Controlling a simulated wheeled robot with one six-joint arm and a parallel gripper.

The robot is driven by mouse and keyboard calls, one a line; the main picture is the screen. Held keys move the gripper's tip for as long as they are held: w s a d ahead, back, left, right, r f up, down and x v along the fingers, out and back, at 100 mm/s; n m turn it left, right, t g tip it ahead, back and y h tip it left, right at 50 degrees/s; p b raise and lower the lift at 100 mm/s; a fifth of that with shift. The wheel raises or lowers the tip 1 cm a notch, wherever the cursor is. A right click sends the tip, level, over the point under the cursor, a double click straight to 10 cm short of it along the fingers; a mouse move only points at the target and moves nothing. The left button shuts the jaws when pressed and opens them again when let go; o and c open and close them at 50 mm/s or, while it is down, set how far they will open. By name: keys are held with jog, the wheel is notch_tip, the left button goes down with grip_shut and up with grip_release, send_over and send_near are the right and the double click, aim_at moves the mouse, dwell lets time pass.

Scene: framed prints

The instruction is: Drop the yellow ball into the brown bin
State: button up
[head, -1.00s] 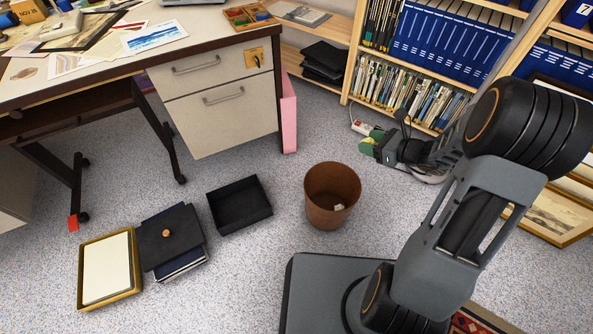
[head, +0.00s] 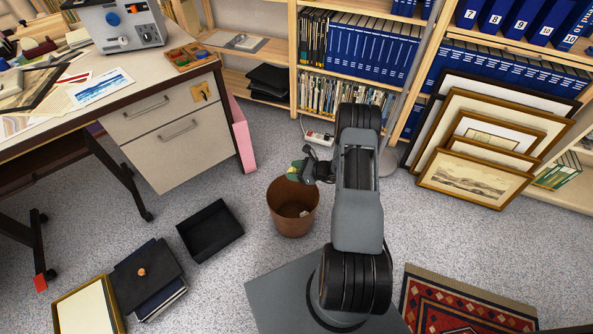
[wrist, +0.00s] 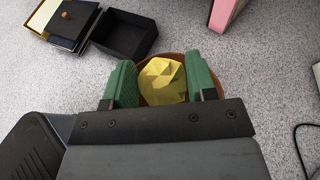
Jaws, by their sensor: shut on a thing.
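The yellow ball (wrist: 162,81) is faceted and sits between the green fingers of my gripper (wrist: 163,84) in the wrist view. My gripper is shut on it. In the head view my gripper (head: 296,169) is over the back right part of the brown bin's rim, and the ball is barely visible there. The brown bin (head: 290,222) stands upright on the floor with a small pale scrap inside. In the wrist view its rim (wrist: 193,57) shows behind the ball, and most of the bin is hidden by the ball and gripper.
An open black tray (head: 210,231) lies on the floor left of the bin. A desk (head: 166,130) stands behind it. Framed prints (head: 470,182) lean at the right. A patterned rug (head: 465,308) lies at front right. A power strip (head: 319,137) lies behind the bin.

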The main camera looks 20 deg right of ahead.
jog(key=f, duration=0.2)
jog(key=shift+s+d+f, duration=0.3)
jog(key=shift+d+f, duration=0.05)
jog(key=shift+d, duration=0.05)
notch_tip(320, 180, down, 6)
jog(key=b, duration=0.3)
jog(key=shift+r+b, duration=0.15)
jog(key=shift+b, duration=0.25)
jog(key=o, duration=1)
jog(key=shift+c, duration=0.2)
jog(key=p+v, duration=0.3)
jog(key=v, duration=1)
jog(key=shift+s+r, duration=0.2)
jog(key=shift+s, duration=0.2)
jog(key=shift+d, duration=0.1)
